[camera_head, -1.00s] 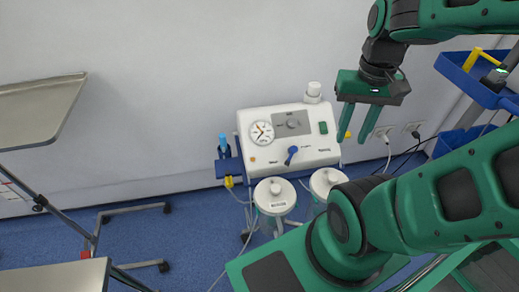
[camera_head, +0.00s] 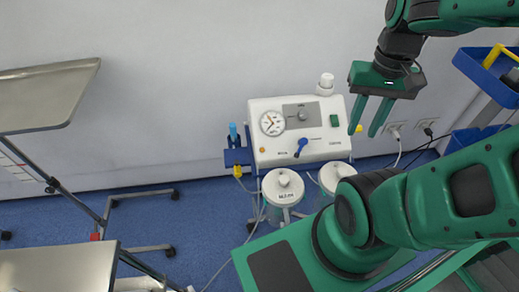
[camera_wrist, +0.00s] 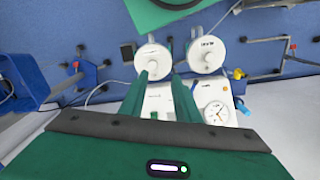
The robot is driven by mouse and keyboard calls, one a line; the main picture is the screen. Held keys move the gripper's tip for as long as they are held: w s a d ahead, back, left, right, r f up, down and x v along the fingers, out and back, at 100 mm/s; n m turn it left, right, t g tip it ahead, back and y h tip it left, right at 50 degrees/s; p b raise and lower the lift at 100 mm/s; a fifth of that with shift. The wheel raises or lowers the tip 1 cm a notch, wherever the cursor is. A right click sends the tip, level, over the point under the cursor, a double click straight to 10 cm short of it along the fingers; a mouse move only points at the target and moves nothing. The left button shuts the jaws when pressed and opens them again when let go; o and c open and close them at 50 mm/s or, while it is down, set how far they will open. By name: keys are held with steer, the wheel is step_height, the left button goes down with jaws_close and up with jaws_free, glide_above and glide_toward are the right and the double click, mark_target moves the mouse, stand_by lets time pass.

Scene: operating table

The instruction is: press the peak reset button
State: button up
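The white suction machine (camera_head: 282,144) stands against the wall, with a round gauge (camera_head: 272,123), a grey panel with a knob (camera_head: 303,115), a green switch (camera_head: 334,120), a blue lever (camera_head: 300,147) and a small orange button (camera_head: 263,150). Its labels are too small to read, so I cannot tell which control is the peak reset button. My gripper (camera_head: 363,131) is open and empty, its fingers pointing down beside the machine's right edge in the head view. In the wrist view the fingers (camera_wrist: 160,77) overlap the machine, whose gauge (camera_wrist: 215,113) lies to their right.
Two lidded jars, one on the left (camera_head: 283,187) and one on the right (camera_head: 335,176), stand before the machine. A blue bracket (camera_head: 238,156) is at its left side. A metal tray stand (camera_head: 45,90) is at left; blue bins (camera_head: 487,75) are at right.

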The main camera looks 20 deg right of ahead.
jaws_close()
stand_by(1.4)
